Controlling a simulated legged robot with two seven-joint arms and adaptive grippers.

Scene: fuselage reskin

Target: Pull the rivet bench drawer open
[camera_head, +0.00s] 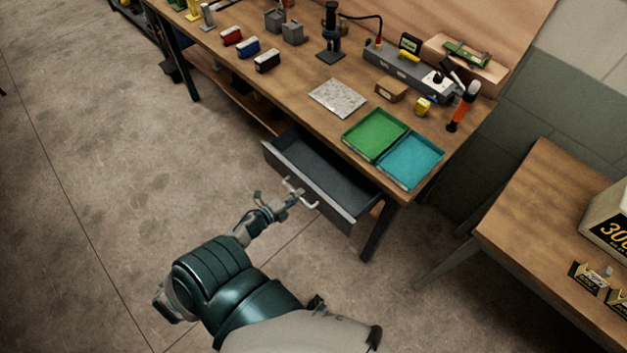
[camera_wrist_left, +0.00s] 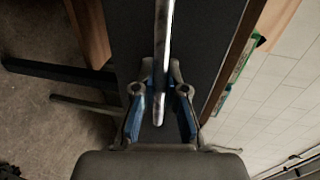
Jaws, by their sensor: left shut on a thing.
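The drawer (camera_head: 335,196) of the wooden bench (camera_head: 290,95) stands pulled out, and its grey empty-looking inside shows from above. A pale bar handle (camera_head: 301,194) sits on its dark front. My left gripper (camera_head: 290,194) is at the handle. In the left wrist view the fingers of my left gripper (camera_wrist_left: 160,105) are shut on the handle (camera_wrist_left: 164,50), a metal bar running between them. The dark drawer front (camera_wrist_left: 205,40) lies behind it. My right gripper is not in view.
A green tray (camera_head: 375,134) and a teal tray (camera_head: 409,161) lie on the bench above the drawer. Small bins, a microscope-like stand (camera_head: 331,40) and tools stand farther back. A second table (camera_head: 540,215) is at the right. The floor left of the drawer is clear.

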